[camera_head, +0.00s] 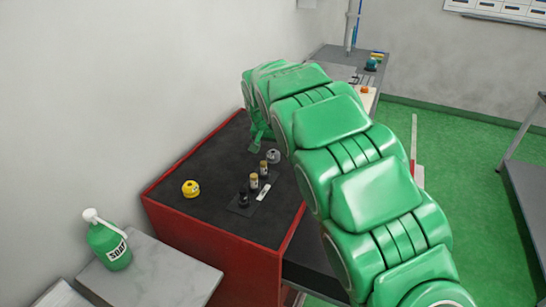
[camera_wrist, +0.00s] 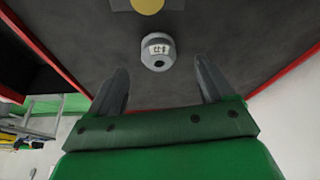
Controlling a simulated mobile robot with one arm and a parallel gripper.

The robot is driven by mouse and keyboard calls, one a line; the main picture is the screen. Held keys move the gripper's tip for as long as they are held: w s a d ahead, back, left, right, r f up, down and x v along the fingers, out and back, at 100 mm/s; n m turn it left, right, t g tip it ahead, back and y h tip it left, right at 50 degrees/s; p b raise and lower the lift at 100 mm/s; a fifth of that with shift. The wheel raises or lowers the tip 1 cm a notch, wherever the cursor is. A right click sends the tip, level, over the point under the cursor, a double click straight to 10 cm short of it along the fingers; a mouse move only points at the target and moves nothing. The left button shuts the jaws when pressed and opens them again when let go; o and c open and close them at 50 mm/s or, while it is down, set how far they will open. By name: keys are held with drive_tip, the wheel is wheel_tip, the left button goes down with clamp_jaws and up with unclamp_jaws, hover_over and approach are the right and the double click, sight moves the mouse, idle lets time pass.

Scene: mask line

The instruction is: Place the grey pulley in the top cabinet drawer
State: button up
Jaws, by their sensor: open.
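The grey pulley (camera_head: 273,156) is a small round piece on the cabinet's dark top. In the head view my gripper (camera_head: 259,132) is over the far part of the top, close behind the pulley and partly hidden by my arm. The red cabinet (camera_head: 215,250) has a dark opening or pulled-out drawer (camera_head: 308,278) at its right side, partly covered by my arm.
A yellow round piece (camera_head: 190,188) sits left on the top. A dark mat (camera_head: 237,208) bears a black piece, two gold-topped pieces and a white tag. A green soap bottle (camera_head: 108,240) stands on a grey surface (camera_head: 150,275) in front. A wall borders the left.

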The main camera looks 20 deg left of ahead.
sight(272, 153)
drive_tip(key=shift+x, duration=2.5)
drive_tip(key=c, duration=1.2)
drive_tip(key=shift+c, duration=0.2)
drive_tip(key=shift+r, duration=0.1)
